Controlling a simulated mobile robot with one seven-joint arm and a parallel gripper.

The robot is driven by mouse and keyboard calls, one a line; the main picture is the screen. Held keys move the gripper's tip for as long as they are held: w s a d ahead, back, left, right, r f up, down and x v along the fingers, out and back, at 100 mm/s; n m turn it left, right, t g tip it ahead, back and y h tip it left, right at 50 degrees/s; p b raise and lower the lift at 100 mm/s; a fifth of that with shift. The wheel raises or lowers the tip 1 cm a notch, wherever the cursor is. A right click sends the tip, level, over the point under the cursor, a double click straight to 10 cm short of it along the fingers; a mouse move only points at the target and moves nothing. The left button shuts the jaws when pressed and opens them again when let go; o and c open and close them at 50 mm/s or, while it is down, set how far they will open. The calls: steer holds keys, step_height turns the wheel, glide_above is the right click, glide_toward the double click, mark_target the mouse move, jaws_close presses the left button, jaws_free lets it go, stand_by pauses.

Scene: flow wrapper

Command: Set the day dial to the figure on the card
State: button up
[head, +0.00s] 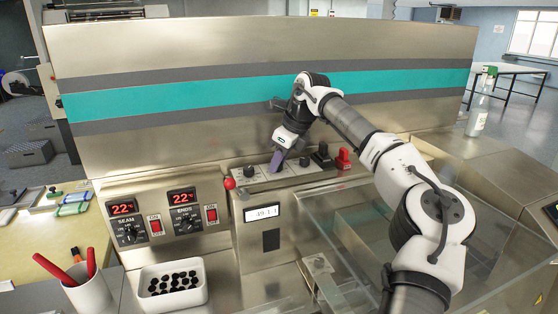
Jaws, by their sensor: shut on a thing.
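My gripper (277,160) is at the sloping control strip (262,182) in the middle of the machine. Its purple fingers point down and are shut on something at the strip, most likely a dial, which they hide. A black dial (249,172) shows just left of the fingers and another black dial (304,162) just right of them. The markings on the strip are too small to read, so I cannot tell which is the day dial. I cannot make out a card with a figure.
A red ball knob (229,183) stands at the strip's left end; a black switch (322,155) and a red switch (343,158) are at its right. Below are a small display (265,213), a white tray (172,286) of black pieces and clear guards (385,235).

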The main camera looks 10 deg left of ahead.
steer(key=shift+w+n+g, duration=0.1)
steer(key=shift+n+g, duration=0.3)
steer(key=shift+n, duration=0.6)
steer(key=o, duration=1)
steer(key=v, duration=1.3)
steer(key=shift+d+r, duration=0.3)
steer(key=shift+r, duration=0.05)
